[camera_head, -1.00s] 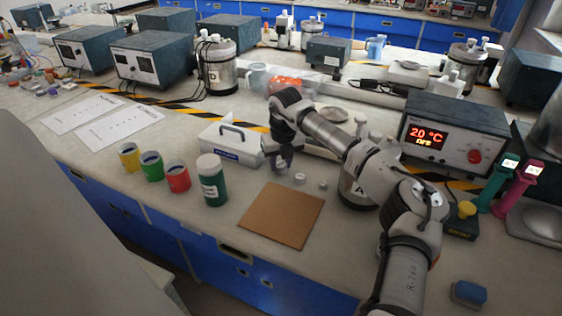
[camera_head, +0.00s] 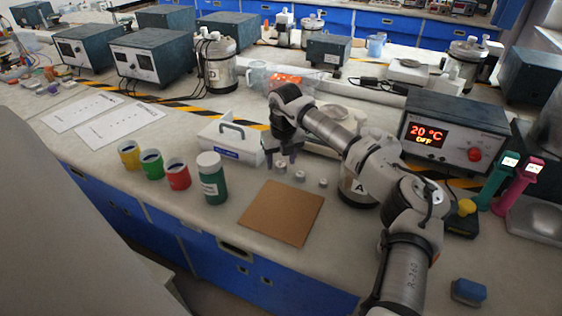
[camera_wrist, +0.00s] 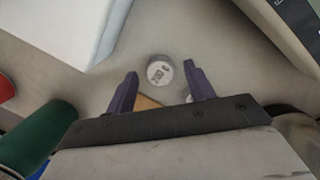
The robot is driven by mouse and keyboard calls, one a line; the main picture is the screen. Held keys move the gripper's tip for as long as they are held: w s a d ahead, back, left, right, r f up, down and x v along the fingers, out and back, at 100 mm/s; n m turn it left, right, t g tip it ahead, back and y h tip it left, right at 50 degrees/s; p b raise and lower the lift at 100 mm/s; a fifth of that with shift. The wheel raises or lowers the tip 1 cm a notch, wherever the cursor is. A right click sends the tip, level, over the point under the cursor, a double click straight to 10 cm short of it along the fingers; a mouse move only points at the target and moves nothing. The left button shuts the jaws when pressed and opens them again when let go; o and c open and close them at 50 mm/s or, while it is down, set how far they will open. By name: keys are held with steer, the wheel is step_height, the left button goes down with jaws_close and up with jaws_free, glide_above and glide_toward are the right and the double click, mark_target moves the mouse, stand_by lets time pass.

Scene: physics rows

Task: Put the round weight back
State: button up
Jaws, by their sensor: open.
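Three small round metal weights stand in a slanting row on the bench. The left weight (camera_head: 281,168) is just below my gripper (camera_head: 284,156), and the middle weight (camera_head: 300,176) and right weight (camera_head: 323,183) stand to its right. In the wrist view one round weight (camera_wrist: 160,72), with dark marks on its top, shows between the fingertips of my gripper (camera_wrist: 160,76). The jaws are open, with a gap on each side of this weight. It appears to rest on the bench, not in the jaws. The other two weights are not clear in the wrist view.
A white box with a handle (camera_head: 230,153) stands close on the left. A brown board (camera_head: 281,213) lies in front. A balance with a round pan (camera_head: 337,113) is behind my arm.

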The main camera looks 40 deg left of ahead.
step_height(320, 180, up, 11)
steer(key=d+b, duration=0.1)
steer(key=shift+s+d, duration=0.2)
steer(key=shift+s, duration=0.25)
stand_by(1.0)
